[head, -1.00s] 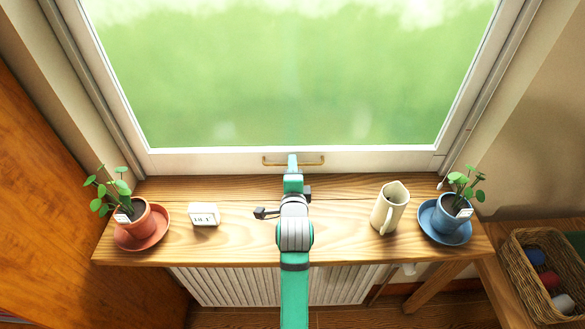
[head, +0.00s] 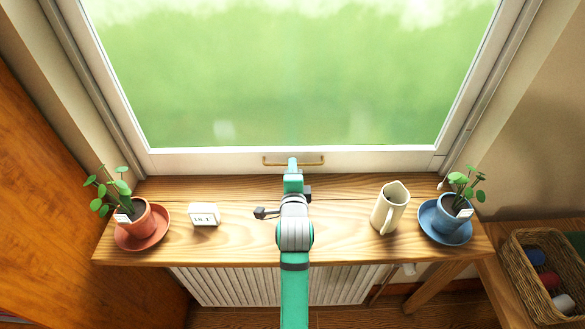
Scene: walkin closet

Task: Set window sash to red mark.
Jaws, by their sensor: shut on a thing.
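The white window sash (head: 210,162) spans the frame behind the wooden sill, with its bottom rail just above the sill. A brass handle (head: 312,161) runs along the middle of that rail. The fingertips are small and partly hidden by my own wrist. I see no red mark in this view.
On the sill (head: 340,240) stand a terracotta potted plant (head: 137,220) and a small white display block (head: 204,215) on the left. A wicker basket (head: 530,265) is at far right.

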